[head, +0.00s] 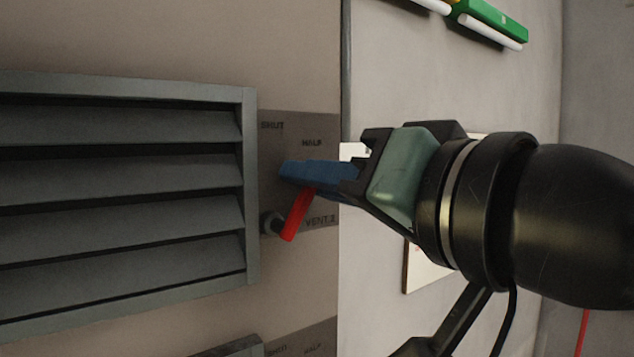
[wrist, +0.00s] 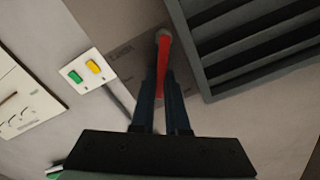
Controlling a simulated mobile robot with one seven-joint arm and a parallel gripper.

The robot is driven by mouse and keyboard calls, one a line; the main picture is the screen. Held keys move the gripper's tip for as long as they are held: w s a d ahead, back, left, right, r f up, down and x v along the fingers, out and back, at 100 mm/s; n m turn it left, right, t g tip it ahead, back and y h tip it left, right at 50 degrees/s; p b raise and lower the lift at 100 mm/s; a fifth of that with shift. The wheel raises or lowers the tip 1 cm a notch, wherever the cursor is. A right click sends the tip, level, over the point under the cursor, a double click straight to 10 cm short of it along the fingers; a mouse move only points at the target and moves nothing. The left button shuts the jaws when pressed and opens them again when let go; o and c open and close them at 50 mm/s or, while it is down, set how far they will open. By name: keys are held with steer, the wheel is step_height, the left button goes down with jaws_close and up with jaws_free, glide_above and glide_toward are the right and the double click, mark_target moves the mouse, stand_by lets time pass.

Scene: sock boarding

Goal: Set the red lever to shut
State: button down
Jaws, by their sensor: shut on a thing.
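The red lever (head: 296,214) sits on a dark label plate (head: 300,122) beside the louvred vent. From its round pivot (head: 272,223) it slopes up and right in the head view, roughly toward the word HALF. The word SHUT is at the plate's upper left, above the pivot. My gripper (head: 290,174) has its blue fingers shut on the lever's outer part, which they hide in the head view. In the wrist view the red lever (wrist: 163,65) runs from its pivot down between the two fingers (wrist: 161,90).
The louvred vent (head: 250,180) stands just left of the plate, its slats tilted with dark gaps. A second plate (head: 310,340) shows below. A switch panel with green and yellow buttons (wrist: 95,67) is on the wall. A green rack with white tubes (head: 490,20) is at upper right.

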steer(key=n, duration=0.1)
steer(key=n+b, duration=0.1)
steer(key=a+n, duration=0.1)
steer(key=shift+s+r+n+b, duration=0.3)
steer(key=shift+s+n+b, duration=0.1)
steer(key=c, duration=0.9)
jaws_free()
